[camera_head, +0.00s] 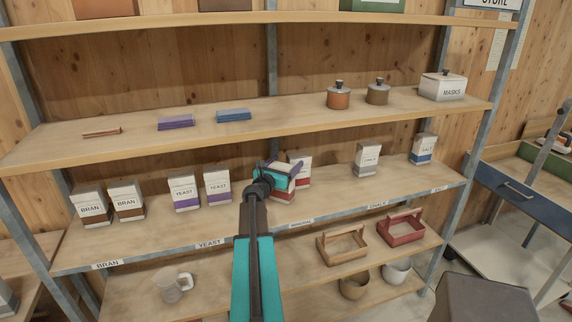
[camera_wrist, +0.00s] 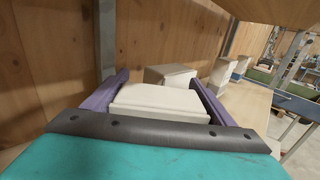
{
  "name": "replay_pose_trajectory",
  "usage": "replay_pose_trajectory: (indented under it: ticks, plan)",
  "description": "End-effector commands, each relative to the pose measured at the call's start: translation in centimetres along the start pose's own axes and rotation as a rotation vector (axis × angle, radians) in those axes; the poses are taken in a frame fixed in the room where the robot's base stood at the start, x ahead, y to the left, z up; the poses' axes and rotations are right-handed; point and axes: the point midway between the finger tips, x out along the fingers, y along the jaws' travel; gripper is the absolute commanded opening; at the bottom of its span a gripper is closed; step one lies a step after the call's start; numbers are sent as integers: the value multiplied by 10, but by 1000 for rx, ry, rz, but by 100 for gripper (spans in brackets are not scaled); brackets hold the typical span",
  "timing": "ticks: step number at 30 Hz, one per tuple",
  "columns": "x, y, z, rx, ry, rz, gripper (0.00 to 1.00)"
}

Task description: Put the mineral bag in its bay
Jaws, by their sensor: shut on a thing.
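My gripper (camera_head: 284,172), with purple fingers, is over the middle shelf, behind the tag that seems to read mineral (camera_head: 302,222). It is shut on a white bag with a red band, the mineral bag (camera_head: 283,196). The gripper hides much of this bag in the head view. In the wrist view its pale top (camera_wrist: 158,101) lies between the two fingers. A second red-banded bag (camera_head: 303,178) stands just behind and to the right; it also shows in the wrist view (camera_wrist: 170,74). I cannot tell whether the held bag touches the shelf.
Yeast bags (camera_head: 184,190) stand left on the same shelf (camera_head: 340,196), with bran bags (camera_head: 91,206) farther left. A chalk bag (camera_head: 367,160) and a salt bag (camera_head: 423,149) stand right. Free shelf lies between mineral and chalk. The upper shelf (camera_head: 290,119) overhangs behind.

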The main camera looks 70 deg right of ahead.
Motion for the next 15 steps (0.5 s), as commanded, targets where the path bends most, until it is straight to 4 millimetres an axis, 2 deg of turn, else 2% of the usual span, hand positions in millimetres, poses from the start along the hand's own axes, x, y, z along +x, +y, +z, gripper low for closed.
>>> replay_pose_trajectory:
  ticks: [1, 2, 3, 5, 15]
  plan:
    - [0, 0, 0, -1, -2, 0, 15]
    - [0, 0, -1, 0, 0, 0, 83]
    - [0, 0, -1, 0, 0, 0, 90]
    - [0, 0, -1, 0, 0, 0, 97]
    - [0, 0, 0, 0, 0, 0, 97]
